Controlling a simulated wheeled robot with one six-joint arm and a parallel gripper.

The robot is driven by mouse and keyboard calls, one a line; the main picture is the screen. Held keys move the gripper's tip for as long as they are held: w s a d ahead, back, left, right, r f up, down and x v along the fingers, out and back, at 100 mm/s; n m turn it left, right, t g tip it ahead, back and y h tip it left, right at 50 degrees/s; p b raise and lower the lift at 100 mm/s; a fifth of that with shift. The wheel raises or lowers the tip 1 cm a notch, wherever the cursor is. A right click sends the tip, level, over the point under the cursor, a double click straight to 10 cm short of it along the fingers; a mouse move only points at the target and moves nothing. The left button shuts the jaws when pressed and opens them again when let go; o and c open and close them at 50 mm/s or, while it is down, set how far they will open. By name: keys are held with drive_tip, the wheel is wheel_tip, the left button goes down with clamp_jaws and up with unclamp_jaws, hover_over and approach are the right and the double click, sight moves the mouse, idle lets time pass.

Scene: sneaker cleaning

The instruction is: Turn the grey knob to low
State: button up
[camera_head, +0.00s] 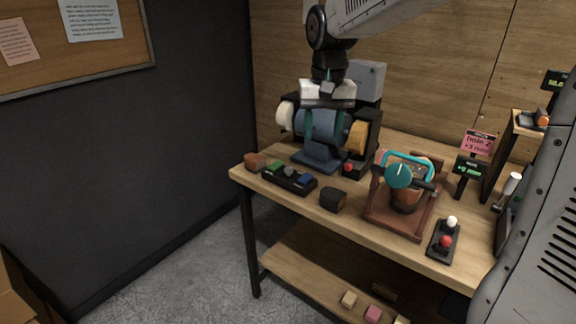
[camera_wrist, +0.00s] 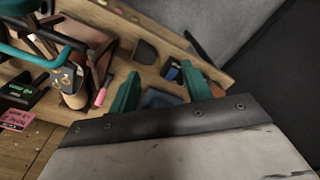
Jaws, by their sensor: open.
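I cannot make out a grey knob for certain in either view. In the head view, a bench machine (camera_head: 320,124) with a blue-grey drum, a cream wheel on the left and a tan wheel on the right stands at the back of the bench. The gripper body covers the lower part of that view.

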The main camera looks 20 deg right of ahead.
drive_tip(key=w+a+f+m, duration=0.1)
drive_tip(key=w+f, duration=0.6)
drive_tip(key=w, duration=0.6)
approach(289, 168)
drive_tip(key=shift+m+g, duration=0.3)
drive_tip(key=shift+m, duration=0.2)
drive_tip(key=f, duration=0.7)
drive_tip(key=shift+w+f, duration=0.15)
drive_tip(key=shift+w, duration=0.05)
drive_tip(key=shift+f, duration=0.7)
drive_tip(key=c, duration=1)
